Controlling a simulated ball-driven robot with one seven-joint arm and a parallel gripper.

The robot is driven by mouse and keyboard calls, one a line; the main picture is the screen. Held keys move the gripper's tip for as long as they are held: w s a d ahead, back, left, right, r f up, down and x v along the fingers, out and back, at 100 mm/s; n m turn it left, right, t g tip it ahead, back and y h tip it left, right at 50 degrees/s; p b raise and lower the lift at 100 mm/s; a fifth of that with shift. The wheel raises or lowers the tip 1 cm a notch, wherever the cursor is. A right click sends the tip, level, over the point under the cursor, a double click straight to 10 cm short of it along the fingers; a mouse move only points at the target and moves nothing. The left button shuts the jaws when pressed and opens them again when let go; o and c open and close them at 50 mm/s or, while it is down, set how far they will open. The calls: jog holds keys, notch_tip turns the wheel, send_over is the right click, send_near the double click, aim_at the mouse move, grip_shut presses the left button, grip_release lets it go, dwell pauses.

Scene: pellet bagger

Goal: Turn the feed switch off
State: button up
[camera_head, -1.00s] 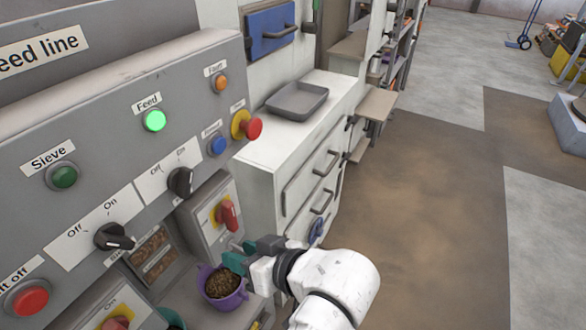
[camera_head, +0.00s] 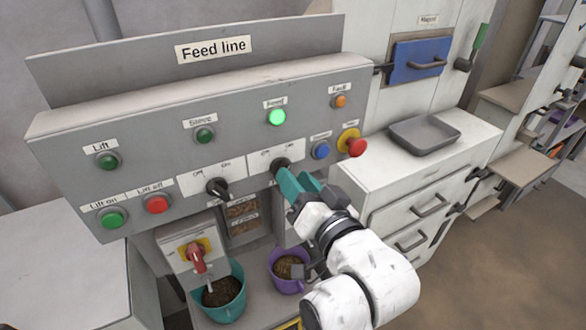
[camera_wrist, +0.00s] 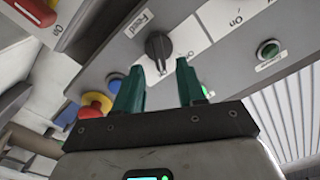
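The feed switch (camera_head: 281,163) is a black rotary knob on a white Off/On plate, below the lit green Feed lamp (camera_head: 277,117). My gripper (camera_head: 296,180) is at the panel just below and right of the knob, partly covering it in the head view. In the wrist view my gripper (camera_wrist: 160,72) has its two teal fingers apart with nothing between them. The knob (camera_wrist: 158,46) shows beyond the fingertips, roughly in line with the gap. I cannot tell whether a finger touches it. The knob's exact pointing is unclear.
The Sieve knob (camera_head: 217,188) sits left of the feed switch. A blue button (camera_head: 320,150) and a red stop button (camera_head: 356,147) are close on the right. A purple pot (camera_head: 287,283) and a teal pot (camera_head: 222,304) stand below. A grey tray (camera_head: 424,133) lies on the cabinet.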

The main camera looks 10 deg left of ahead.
jog(key=shift+x, duration=1.35)
jog(key=shift+c, duration=0.2)
grip_shut()
